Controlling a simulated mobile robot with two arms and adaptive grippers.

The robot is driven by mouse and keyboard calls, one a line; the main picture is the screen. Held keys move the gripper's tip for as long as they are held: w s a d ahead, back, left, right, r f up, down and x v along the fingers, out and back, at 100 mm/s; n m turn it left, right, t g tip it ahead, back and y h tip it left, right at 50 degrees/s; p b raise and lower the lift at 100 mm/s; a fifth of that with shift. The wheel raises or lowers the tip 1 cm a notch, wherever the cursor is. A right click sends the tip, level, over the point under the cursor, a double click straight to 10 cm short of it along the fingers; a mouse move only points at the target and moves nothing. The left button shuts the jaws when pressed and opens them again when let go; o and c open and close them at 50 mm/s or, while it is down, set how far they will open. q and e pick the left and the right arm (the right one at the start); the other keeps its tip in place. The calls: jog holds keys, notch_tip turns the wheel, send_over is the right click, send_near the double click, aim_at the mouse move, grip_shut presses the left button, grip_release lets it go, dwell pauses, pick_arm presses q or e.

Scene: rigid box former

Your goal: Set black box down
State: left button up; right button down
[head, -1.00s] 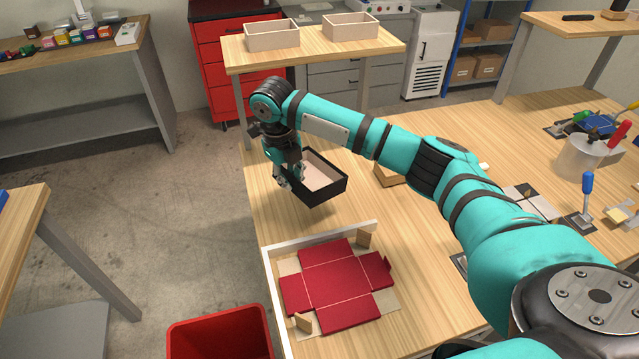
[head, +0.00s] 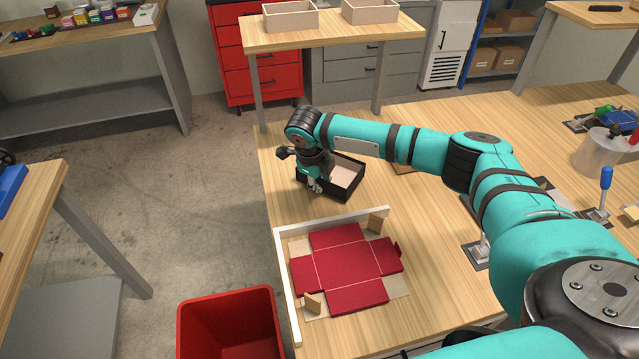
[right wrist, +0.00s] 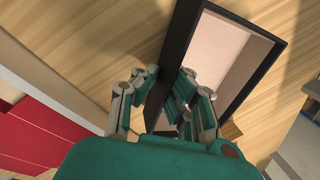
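The black box (head: 346,190), open on top with a pale inside, appears to rest upright on the wooden table (head: 440,215) near its left edge. It also shows in the right wrist view (right wrist: 262,28). My right gripper (head: 316,187) is at the box's near left wall. In the right wrist view the fingers (right wrist: 166,82) straddle that wall, one outside and one inside. They stand apart, with a gap showing beside the outer face. The exact fingertip contact is partly hidden. My left gripper is not in view.
A flat red box blank (head: 350,265) lies in a white-edged fixture (head: 287,290) in front of the box. A red bin (head: 230,325) stands on the floor at left. Two pale trays (head: 290,16) sit on a shelf behind. Bare table lies right of the fixture.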

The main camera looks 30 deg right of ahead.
jog(key=shift+f, duration=0.5)
jog(key=shift+f, duration=0.1)
jog(key=c, duration=1.5)
grip_release()
jog(key=b+v, duration=0.1)
jog(key=v, duration=1.1)
